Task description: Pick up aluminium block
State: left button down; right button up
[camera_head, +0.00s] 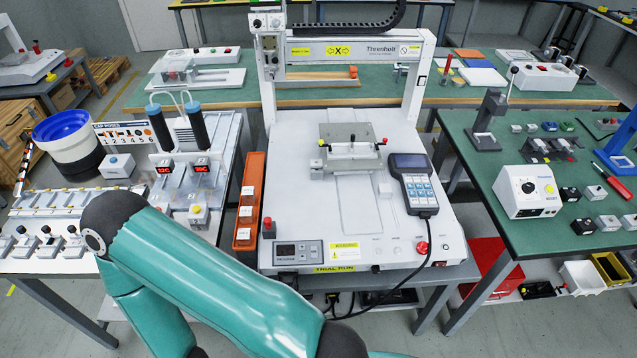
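A silver-grey metal piece (352,160) sits on the flat grey plate of the gantry machine's bed (390,225), near the middle of the picture. It has a light bar across its top. I cannot tell for sure whether it is the aluminium block, and no other piece stands out clearly as it. A teal arm of mine crosses the lower left and middle in front of the machine's front edge. Neither my left nor my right gripper shows in this view.
The gantry frame (414,95) stands over the bed. A grey handheld pendant (412,180) lies at its right, and an orange bin strip (248,205) runs along its left. A green bench (470,205) with small parts is at the right.

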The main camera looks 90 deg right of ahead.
aim_at(385, 190)
jog(key=z, duration=0.05)
jog(key=k, duration=2.15)
jog(key=z, duration=1.1)
jog(key=i, duration=1)
jog(key=u, duration=0.1)
